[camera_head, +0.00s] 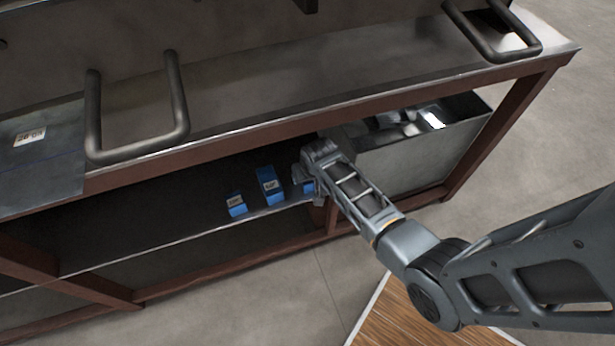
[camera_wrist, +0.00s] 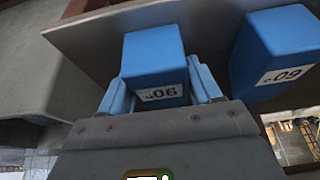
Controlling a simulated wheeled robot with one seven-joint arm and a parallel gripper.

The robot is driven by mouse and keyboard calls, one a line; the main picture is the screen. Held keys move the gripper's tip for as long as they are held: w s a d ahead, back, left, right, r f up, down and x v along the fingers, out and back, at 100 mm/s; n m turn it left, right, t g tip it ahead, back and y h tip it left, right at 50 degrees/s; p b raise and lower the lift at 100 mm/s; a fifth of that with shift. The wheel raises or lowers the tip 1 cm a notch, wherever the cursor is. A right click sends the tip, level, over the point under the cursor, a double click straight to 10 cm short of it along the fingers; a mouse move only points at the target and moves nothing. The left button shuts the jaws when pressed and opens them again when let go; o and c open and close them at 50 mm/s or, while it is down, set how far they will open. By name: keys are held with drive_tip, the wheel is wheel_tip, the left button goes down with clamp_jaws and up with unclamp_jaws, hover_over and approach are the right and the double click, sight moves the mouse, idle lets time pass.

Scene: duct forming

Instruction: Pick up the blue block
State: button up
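A blue block (camera_wrist: 155,66) with a white label, which looks like "06", stands between the fingers of my gripper (camera_wrist: 158,80) in the wrist view. The fingers lie close along its two sides, and I cannot tell whether they press on it. In the head view this block (camera_head: 308,188) is mostly hidden by my gripper (camera_head: 308,180) at the shelf's front edge. Two more blue blocks stand to its left, a taller one (camera_head: 270,186) and a shorter one (camera_head: 236,205). A larger block labelled "09" (camera_wrist: 275,50) is at the right in the wrist view.
The blocks stand on a lower metal shelf (camera_head: 160,232) under a workbench top (camera_head: 330,70) with a reddish frame. A metal bin (camera_head: 400,165) is right of my gripper. Handles (camera_head: 94,115) rise from the top. The shelf left of the blocks is clear.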

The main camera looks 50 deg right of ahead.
drive_tip(key=c, duration=0.9)
drive_tip(key=shift+r, duration=0.1)
